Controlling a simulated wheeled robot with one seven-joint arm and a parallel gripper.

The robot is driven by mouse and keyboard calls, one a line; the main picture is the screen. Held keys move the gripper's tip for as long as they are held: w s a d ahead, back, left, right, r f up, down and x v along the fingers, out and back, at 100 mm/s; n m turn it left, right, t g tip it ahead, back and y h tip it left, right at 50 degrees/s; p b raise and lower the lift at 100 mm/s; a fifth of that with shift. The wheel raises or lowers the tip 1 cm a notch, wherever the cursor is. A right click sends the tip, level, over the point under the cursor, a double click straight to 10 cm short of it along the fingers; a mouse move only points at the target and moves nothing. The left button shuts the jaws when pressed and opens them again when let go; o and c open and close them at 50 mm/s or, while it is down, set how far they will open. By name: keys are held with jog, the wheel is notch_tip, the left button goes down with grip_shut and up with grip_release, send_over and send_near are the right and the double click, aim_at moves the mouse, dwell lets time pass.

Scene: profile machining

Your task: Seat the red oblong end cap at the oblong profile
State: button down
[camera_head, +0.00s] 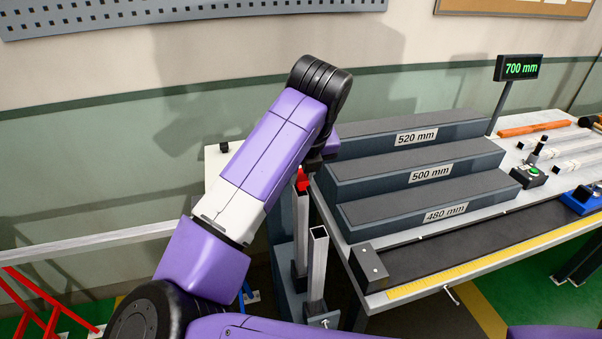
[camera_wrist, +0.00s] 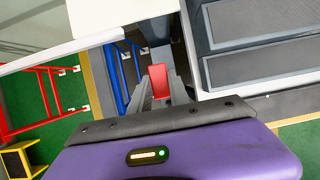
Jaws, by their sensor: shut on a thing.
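The red oblong end cap (camera_head: 302,182) shows just below my wrist in the head view. In the wrist view the cap (camera_wrist: 159,84) is a bright red block ahead of the gripper housing. My gripper (camera_head: 306,174) is shut on the cap, its fingers mostly hidden by my arm. A tall upright grey profile (camera_head: 300,235), seemingly the oblong one, stands directly below the cap. I cannot tell whether cap and profile touch. A second upright profile (camera_head: 318,262) with an open, hollow top stands in front to the right.
The stepped dark block (camera_head: 385,193) marked 480, 500 and 520 mm stands close on the right, on the workbench (camera_head: 519,188). A small dark block (camera_head: 369,268) sits at the bench's near corner. Red racks (camera_head: 45,318) stand at lower left.

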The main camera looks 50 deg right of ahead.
jog(key=shift+f+b, duration=0.65)
jog(key=shift+f, duration=0.25)
jog(key=c, duration=1.1)
grip_release()
jog(key=shift+c, duration=0.2)
jog(key=v, duration=0.7)
jog(key=shift+r, duration=0.4)
jog(key=shift+s+a, duration=0.1)
jog(key=shift+a, duration=0.05)
